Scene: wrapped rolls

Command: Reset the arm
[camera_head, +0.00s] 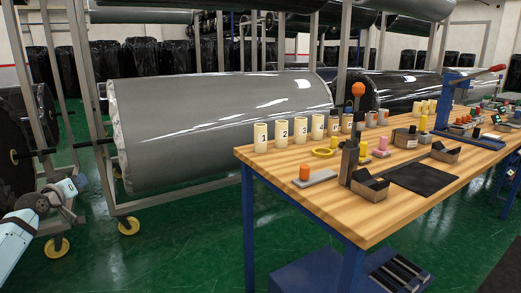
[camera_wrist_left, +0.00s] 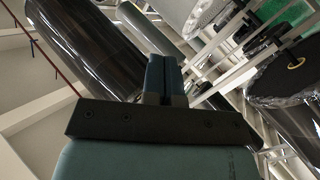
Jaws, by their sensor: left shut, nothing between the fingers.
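My left arm comes in at the lower left of the head view. Its end (camera_head: 64,188) is in front of the rack, to the left of the large grey wrapped roll and well away from the workbench. In the left wrist view the two blue-grey fingers of my left gripper (camera_wrist_left: 164,72) are pressed together, with nothing between them. The fingers point up toward the wrapped rolls and the ceiling. My right gripper is in neither view.
A grey wrapped roll (camera_head: 220,125) lies on a wheeled metal rack (camera_head: 92,120). A wooden workbench (camera_head: 300,200) with numbered cylinders, an orange-topped tool and small parts stands at right. The green floor (camera_head: 180,245) between arm and bench is clear.

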